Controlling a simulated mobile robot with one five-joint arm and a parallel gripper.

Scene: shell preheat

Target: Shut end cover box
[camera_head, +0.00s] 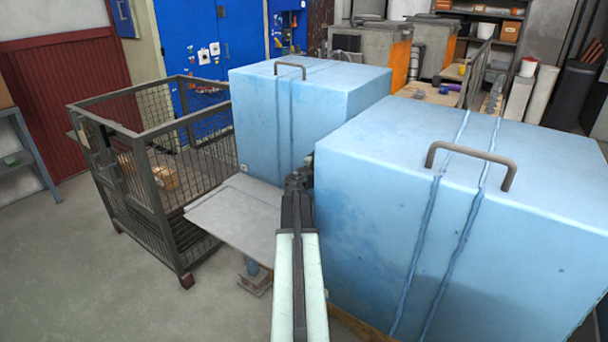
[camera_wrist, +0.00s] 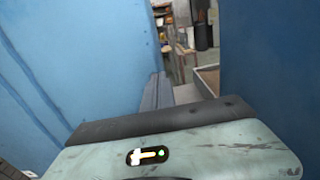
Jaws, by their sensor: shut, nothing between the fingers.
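Two large light-blue boxes stand with a gap between them: a far box (camera_head: 260,115) and a near box (camera_head: 420,220). Each has a grey handle on top, a far handle (camera_head: 289,66) and a near handle (camera_head: 470,160), and a pair of dark blue lines running over it. I cannot tell which one is the end cover. My gripper (camera_head: 299,178) is shut and empty at the gap, close to the near box's left edge. In the wrist view, a blue wall (camera_wrist: 100,50) fills the left and a darker blue wall (camera_wrist: 265,70) the right, with the gap between.
A grey mesh cage trolley (camera_head: 150,200) stands at the left. A pale flat plate (camera_head: 235,215) lies low beside the far box. Blue cabinets (camera_head: 215,40) and shelves (camera_head: 490,25) stand at the back. The floor (camera_head: 120,290) at front left is clear.

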